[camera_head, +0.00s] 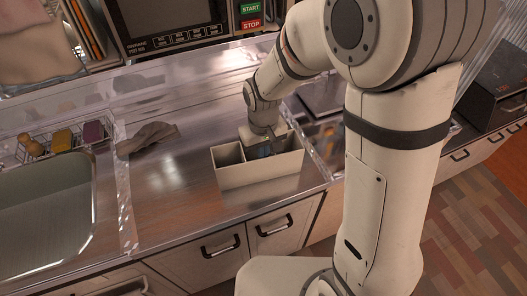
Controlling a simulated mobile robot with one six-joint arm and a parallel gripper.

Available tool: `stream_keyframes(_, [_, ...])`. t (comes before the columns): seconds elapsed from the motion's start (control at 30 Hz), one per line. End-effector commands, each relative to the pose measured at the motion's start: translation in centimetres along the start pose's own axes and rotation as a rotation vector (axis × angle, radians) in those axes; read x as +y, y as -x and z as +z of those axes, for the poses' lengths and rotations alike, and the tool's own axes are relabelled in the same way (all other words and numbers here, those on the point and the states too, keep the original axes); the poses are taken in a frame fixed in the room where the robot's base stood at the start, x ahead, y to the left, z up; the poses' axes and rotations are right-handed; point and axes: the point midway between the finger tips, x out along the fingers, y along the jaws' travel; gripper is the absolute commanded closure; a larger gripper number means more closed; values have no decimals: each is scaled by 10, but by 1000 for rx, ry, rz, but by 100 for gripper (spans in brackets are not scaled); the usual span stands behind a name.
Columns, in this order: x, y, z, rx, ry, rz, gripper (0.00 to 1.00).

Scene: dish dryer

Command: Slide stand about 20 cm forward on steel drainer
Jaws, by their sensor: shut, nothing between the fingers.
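The stand (258,176) is a cream, open-topped box with compartments, upright near the front edge of the steel drainer (165,195). My gripper (263,151) points down at the stand from behind and above, and its dark fingers are at the opening, near the divider. The fingers are shut with nothing between them. The fingertips are partly hidden by the stand, so I cannot tell whether they touch its inner wall.
A crumpled grey cloth (147,138) lies left of the stand. A sink (45,212) is at the far left, with a wire rack of sponges (65,140) behind it. A machine with START and STOP buttons (250,15) stands at the back.

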Motion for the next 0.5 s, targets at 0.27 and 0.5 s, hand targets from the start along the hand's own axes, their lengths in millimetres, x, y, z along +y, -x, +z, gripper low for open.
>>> stream_keyframes(0.27, [-2,14,-29,5,-7,0,100])
stream_keyframes(0.5, [-1,67,-28,5,-8,0,100])
